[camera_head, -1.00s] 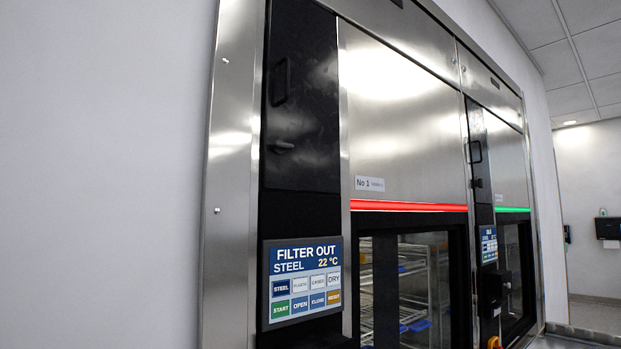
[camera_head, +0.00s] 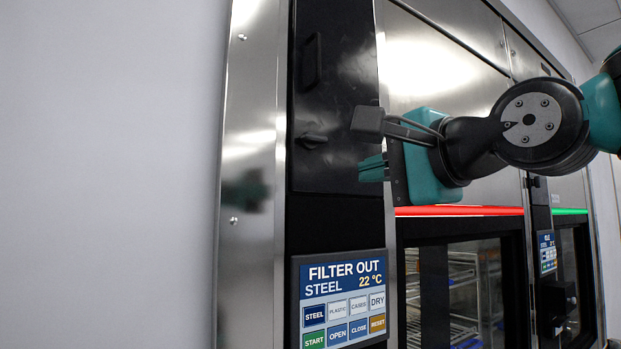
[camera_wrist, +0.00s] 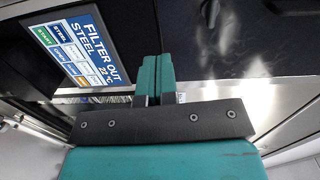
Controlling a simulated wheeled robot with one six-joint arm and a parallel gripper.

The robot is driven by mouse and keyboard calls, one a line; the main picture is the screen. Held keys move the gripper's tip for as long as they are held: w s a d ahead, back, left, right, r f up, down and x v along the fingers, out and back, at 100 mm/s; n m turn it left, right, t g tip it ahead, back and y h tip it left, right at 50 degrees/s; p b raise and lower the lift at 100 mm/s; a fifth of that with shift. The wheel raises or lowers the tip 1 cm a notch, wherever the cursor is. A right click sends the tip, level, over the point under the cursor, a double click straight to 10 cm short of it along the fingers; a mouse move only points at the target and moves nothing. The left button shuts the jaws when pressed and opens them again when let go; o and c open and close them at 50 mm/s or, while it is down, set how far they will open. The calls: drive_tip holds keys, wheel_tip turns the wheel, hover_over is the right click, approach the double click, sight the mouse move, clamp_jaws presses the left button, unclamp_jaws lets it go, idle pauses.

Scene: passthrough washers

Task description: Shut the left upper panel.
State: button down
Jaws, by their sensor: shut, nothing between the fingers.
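The left upper panel (camera_head: 338,75) is a tall black door above the touchscreen on the left machine. It has a black pull handle (camera_head: 311,60) and a small dark latch knob (camera_head: 313,140) below it. The panel looks about level with its frame; I cannot tell whether a small gap is open. My gripper (camera_head: 371,168) is in front of the panel's lower right edge, its teal fingers pointing left, apparently clear of the panel. In the wrist view the fingers (camera_wrist: 155,72) are together and empty, with the dark panel (camera_wrist: 245,45) beyond them to the right.
The touchscreen (camera_head: 343,300) below reads "FILTER OUT, STEEL, 22 °C". A red light strip (camera_head: 458,211) crosses above the glass door (camera_head: 465,290). A second machine with a green strip (camera_head: 570,211) stands to the right. The white wall (camera_head: 110,170) on the left is bare.

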drive_tip(key=r, duration=0.2)
drive_tip(key=p, duration=0.8)
approach(304, 177)
drive_tip(key=shift+m, duration=0.3)
drive_tip(key=x, duration=0.6)
drive_tip(key=shift+w+a+r, duration=0.2)
drive_tip(key=shift+a, duration=0.1)
drive_tip(key=shift+w+a+f, duration=0.15)
drive_tip(key=shift+w+a, duration=0.1)
drive_tip(key=shift+w, duration=0.1)
drive_tip(key=shift+w+t, duration=0.1)
drive_tip(key=shift+t, duration=0.2)
